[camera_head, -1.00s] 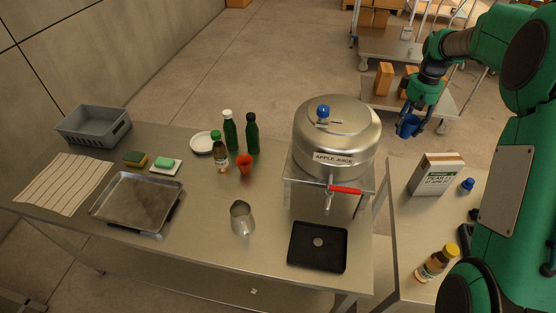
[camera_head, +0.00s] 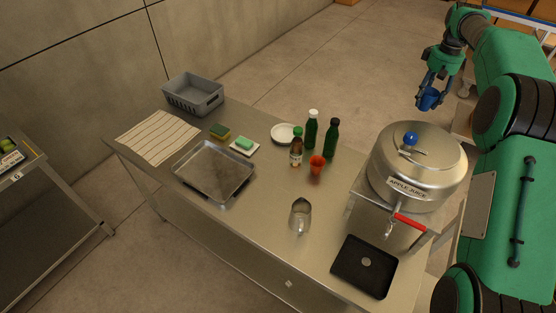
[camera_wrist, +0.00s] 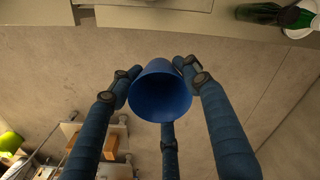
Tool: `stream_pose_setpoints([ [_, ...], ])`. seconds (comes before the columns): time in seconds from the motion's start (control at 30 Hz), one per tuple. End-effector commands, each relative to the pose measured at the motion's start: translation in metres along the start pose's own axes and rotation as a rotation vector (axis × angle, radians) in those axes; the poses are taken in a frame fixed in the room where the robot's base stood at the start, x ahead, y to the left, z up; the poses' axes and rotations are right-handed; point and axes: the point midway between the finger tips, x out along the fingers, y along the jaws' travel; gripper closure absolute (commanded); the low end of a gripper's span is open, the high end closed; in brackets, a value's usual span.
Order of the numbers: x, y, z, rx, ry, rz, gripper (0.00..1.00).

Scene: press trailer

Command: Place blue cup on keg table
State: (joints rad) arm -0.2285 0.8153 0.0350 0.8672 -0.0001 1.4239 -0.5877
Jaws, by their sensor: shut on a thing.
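The blue cup (camera_head: 430,99) is held by my gripper (camera_head: 431,92) at the upper right of the head view, in the air behind the steel juice keg. In the wrist view the blue cup (camera_wrist: 161,92) sits between the fingers of my gripper (camera_wrist: 163,85), with its dark opening facing the camera. The steel keg (camera_head: 417,168), labelled "APPLE JUICE", with a blue knob and a red tap handle, stands on a raised stand at the right of the steel keg table (camera_head: 252,230). The cup is apart from the table.
The front middle is clear.

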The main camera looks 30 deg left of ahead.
Motion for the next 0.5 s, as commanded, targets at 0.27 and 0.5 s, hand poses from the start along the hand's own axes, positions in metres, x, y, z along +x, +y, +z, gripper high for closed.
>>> stream_pose_setpoints([
  [0.27, -0.001, -0.033, -0.039, -0.057, 0.000, 0.000, 0.73],
  [0.5, 0.013, -0.067, -0.059, -0.103, -0.001, -0.001, 0.73],
])
